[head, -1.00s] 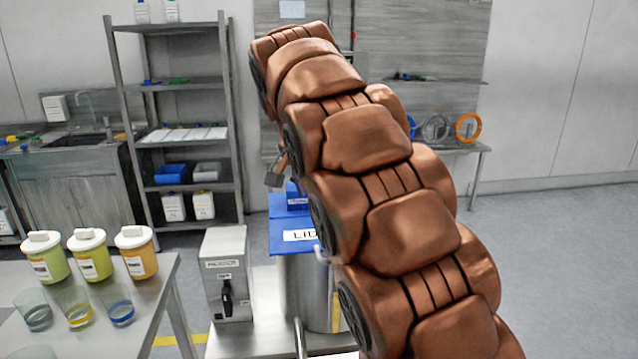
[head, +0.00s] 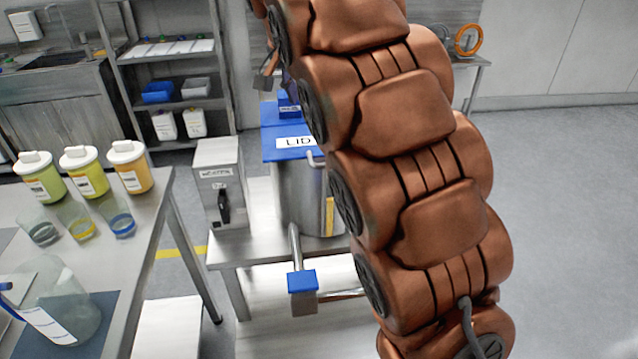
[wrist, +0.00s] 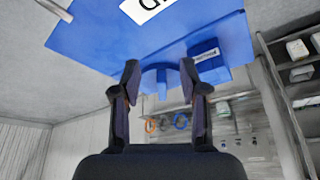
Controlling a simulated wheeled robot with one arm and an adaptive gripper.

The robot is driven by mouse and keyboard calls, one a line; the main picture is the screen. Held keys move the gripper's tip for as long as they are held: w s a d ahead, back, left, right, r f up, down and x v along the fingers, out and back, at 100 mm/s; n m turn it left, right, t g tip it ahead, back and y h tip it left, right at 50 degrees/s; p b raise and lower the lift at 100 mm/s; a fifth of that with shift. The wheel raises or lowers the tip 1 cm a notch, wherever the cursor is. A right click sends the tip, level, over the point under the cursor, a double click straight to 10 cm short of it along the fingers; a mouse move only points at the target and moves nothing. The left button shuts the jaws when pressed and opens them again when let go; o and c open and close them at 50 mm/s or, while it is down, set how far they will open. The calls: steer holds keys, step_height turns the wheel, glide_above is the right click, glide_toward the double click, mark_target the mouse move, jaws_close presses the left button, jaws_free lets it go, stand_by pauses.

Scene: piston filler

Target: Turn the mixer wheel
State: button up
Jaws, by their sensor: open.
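No mixer wheel can be made out for certain. A steel tank (head: 302,205) with a blue lid (head: 290,152) marked LID stands on a low metal stand, partly hidden by my arm. A blue block (head: 288,108) sits at the lid's far side. In the wrist view the lid (wrist: 95,50) fills the top, with the small labelled blue block (wrist: 207,62) and a blue upright part (wrist: 162,82) at its edge. My gripper (wrist: 159,72) is open and empty, its fingers appearing either side of that blue part; contact cannot be told. In the head view my arm mostly hides the gripper.
A grey box with a black tap (head: 221,185) stands left of the tank. A pipe with a blue-topped fitting (head: 302,281) is in front. The left table holds lidded jars (head: 84,170) and glass beakers. An orange ring (head: 468,40) is at the back. Floor is clear at right.

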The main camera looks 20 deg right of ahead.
steer(key=shift+r, duration=0.1)
steer(key=w+d+r+p, duration=0.1)
steer(key=w+d+p, duration=0.1)
steer(key=w+d+r+p, duration=0.1)
steer(key=w+d+p, duration=0.1)
steer(key=p, duration=0.1)
steer(key=w+d+r+p, duration=0.1)
steer(key=w+d+p, duration=0.1)
steer(key=w+d, duration=0.1)
steer(key=shift+w+p, duration=0.1)
steer(key=shift+p, duration=0.2)
steer(key=shift+w+d+f, duration=0.2)
steer(key=shift+d+f, duration=0.25)
steer(key=shift+d, duration=0.05)
steer(key=shift+p+x, duration=1.05)
steer(key=shift+x, duration=2.75)
jaws_close()
